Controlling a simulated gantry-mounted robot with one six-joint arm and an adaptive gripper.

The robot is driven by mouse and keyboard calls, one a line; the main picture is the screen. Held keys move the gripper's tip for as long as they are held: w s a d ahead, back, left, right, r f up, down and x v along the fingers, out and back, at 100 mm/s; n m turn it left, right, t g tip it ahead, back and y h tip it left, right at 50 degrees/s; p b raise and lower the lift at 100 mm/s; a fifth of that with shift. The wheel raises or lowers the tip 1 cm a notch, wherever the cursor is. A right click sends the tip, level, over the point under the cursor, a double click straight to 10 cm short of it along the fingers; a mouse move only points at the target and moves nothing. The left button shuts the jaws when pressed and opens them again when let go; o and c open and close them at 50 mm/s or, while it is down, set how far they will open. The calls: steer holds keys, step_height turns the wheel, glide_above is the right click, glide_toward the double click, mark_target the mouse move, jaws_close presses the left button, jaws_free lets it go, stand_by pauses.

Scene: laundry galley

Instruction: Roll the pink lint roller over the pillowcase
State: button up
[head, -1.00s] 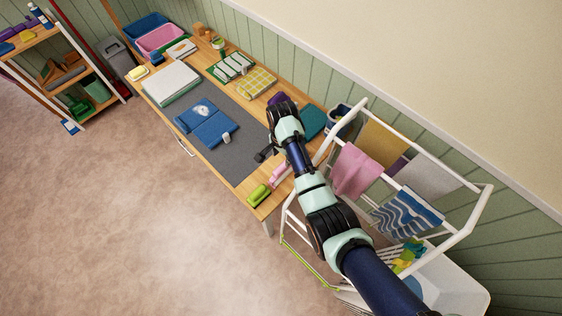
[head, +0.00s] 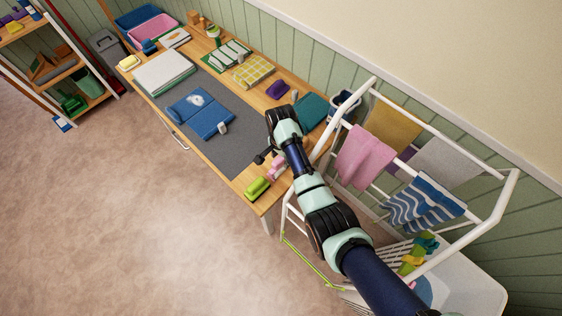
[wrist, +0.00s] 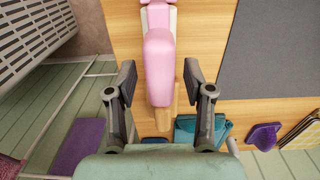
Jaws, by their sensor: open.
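The pink lint roller (head: 277,166) lies near the right front end of the table, partly hidden by my arm in the head view. In the wrist view the pink lint roller (wrist: 158,65) runs lengthwise between my fingers, with a gap on each side and a tan part at its lower end. My gripper (wrist: 160,78) is open and empty; in the head view my gripper (head: 263,157) is small and dark beside the roller. A folded blue cloth with a pale patch (head: 204,121), apparently the pillowcase, lies on the grey mat (head: 232,157).
A lime-green brush-like item (head: 257,188) lies by the table's front corner. A white drying rack (head: 440,141) with hanging cloths stands close to my arm at right. A purple item (head: 278,89) and a teal cloth (head: 312,109) lie behind. The mat's front part is clear.

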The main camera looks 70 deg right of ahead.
jaws_close()
step_height(320, 180, up, 7)
steer(key=p, duration=0.7)
steer(key=shift+r, duration=0.15)
